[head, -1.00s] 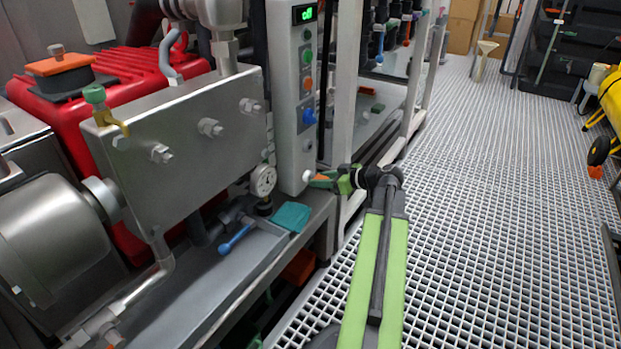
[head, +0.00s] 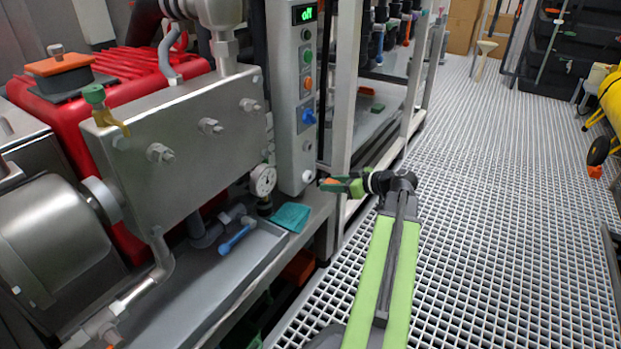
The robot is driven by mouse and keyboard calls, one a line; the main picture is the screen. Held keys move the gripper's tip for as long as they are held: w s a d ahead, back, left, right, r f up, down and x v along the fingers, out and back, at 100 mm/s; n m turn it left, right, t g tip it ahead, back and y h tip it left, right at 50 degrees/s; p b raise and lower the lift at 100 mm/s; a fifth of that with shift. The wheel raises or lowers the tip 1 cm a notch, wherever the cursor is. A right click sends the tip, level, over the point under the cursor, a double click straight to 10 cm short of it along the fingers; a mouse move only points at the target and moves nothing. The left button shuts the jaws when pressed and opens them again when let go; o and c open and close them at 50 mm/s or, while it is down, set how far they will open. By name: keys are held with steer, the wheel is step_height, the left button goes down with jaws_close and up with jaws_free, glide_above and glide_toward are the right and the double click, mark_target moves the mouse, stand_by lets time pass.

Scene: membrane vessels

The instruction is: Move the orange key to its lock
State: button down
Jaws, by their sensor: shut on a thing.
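My gripper (head: 328,184) is at the end of my green arm, in the middle of the head view, pointing left. It is shut on a small orange thing, which looks like the orange key (head: 338,181); the jaws hide most of it. The jaws are just right of the lower end of a tall grey control box (head: 285,110). The box has a green display, a green knob, an orange knob (head: 307,83), a blue knob (head: 308,117) and a white knob (head: 308,176). I cannot tell which fitting is the lock for the orange key.
A steel plate with bolts (head: 185,135) and a red machine (head: 120,70) stand left. A gauge (head: 263,180), a teal cloth (head: 291,217) and a blue-handled valve (head: 236,240) are on the bench below. White posts stand behind the gripper. The grating floor (head: 490,200) right is largely clear.

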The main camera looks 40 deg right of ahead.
steer(key=shift+s+d, duration=0.1)
steer(key=shift+s, duration=0.45)
